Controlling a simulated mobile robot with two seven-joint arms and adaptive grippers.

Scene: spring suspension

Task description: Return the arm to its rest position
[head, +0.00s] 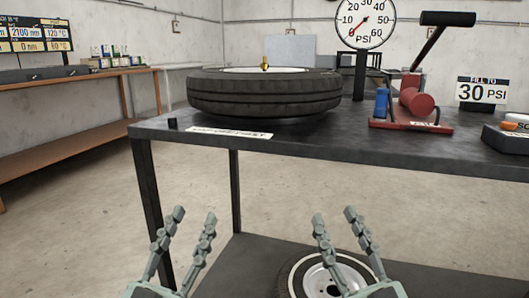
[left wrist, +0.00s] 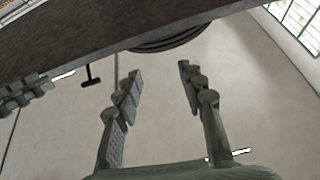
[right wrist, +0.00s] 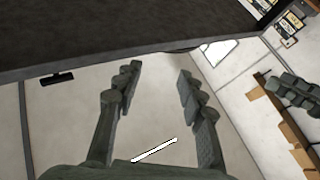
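My left gripper (head: 196,215) is low in front of the dark table (head: 330,150), below its top. Its two fingers stand apart with nothing between them, and the left wrist view shows the same gap (left wrist: 158,85). My right gripper (head: 334,217) is at a similar height to the right, in front of the table. Its fingers are also apart and empty, as the right wrist view shows (right wrist: 158,82). Neither gripper touches the table in the head view.
A tyre (head: 265,97) with a brass-coloured valve lies on the table. A red foot pump (head: 411,122), a pressure gauge (head: 364,24) and a "30 PSI" sign (head: 482,91) stand right of it. Another wheel (head: 325,277) lies on the lower shelf. A wooden bench (head: 85,80) stands at left.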

